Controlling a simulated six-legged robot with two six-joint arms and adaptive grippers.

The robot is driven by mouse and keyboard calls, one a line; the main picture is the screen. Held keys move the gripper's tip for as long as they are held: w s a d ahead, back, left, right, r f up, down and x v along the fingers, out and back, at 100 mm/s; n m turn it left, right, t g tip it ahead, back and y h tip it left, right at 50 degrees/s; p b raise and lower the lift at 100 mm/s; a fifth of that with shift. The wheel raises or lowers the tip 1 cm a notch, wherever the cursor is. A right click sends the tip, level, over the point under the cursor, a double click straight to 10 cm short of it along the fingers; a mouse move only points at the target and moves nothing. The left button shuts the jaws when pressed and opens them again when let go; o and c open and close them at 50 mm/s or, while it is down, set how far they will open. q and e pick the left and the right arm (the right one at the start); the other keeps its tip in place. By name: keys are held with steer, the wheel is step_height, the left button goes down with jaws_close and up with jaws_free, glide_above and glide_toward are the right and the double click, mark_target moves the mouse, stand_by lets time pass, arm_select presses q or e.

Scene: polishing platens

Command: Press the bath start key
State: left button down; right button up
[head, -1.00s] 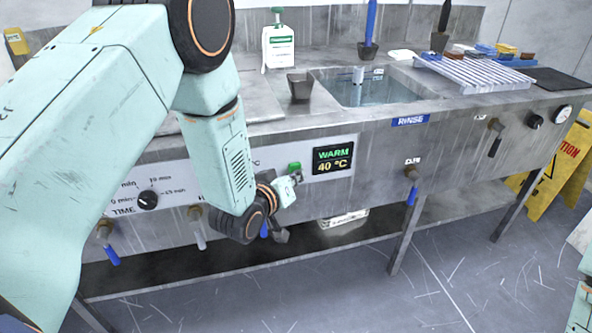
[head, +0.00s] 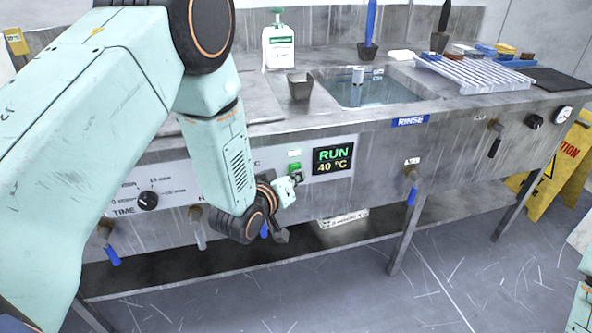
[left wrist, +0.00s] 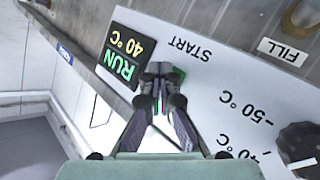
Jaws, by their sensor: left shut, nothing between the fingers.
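The green bath start key (head: 295,166) sits on the white control panel, left of the display, in the head view. In the left wrist view a green edge of the key (left wrist: 178,74) shows just behind my fingertips, beside the word START; the rest is hidden. The display (head: 333,160) reads RUN and 40 °C; it also shows in the left wrist view (left wrist: 124,58). My left gripper (head: 297,178) is shut and empty, its tips at the key's lower edge. I cannot tell whether they touch it. My right gripper is not in view.
A rinse basin (head: 425,92) is set in the steel bench behind the panel. Valves with blue handles (head: 412,190) stick out along the front. A time dial (head: 148,201) is at the left. A yellow caution sign (head: 562,160) stands at the right.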

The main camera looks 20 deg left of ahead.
arm_select(q)
steer(key=shift+s+d, duration=0.4)
steer(key=shift+s, duration=0.2)
steer(key=s+d, duration=0.1)
steer(key=s+d+p, duration=0.1)
steer(key=s+p, duration=0.1)
steer(key=s, duration=0.1)
steer(key=shift+s+d, duration=0.1)
steer(key=shift+d, duration=0.3)
stand_by(0.6)
steer(key=s+a+f+m+g+y, duration=0.1)
steer(key=s+a+f+m+g, duration=0.1)
steer(key=s+f+g, duration=0.35)
steer(key=s+a+f+m+g+y, duration=0.1)
steer(key=s+a+f+g, duration=0.15)
steer(key=s+f, duration=0.55)
steer(key=s+a+f+g, duration=0.1)
steer(key=s+f+g, duration=0.1)
steer(key=s, duration=0.9)
steer(key=s+a+f+g, duration=0.1)
steer(key=s+g, duration=0.3)
steer(key=s, duration=0.7)
steer(key=shift+s+a+f, duration=0.2)
steer(key=shift+f, duration=0.3)
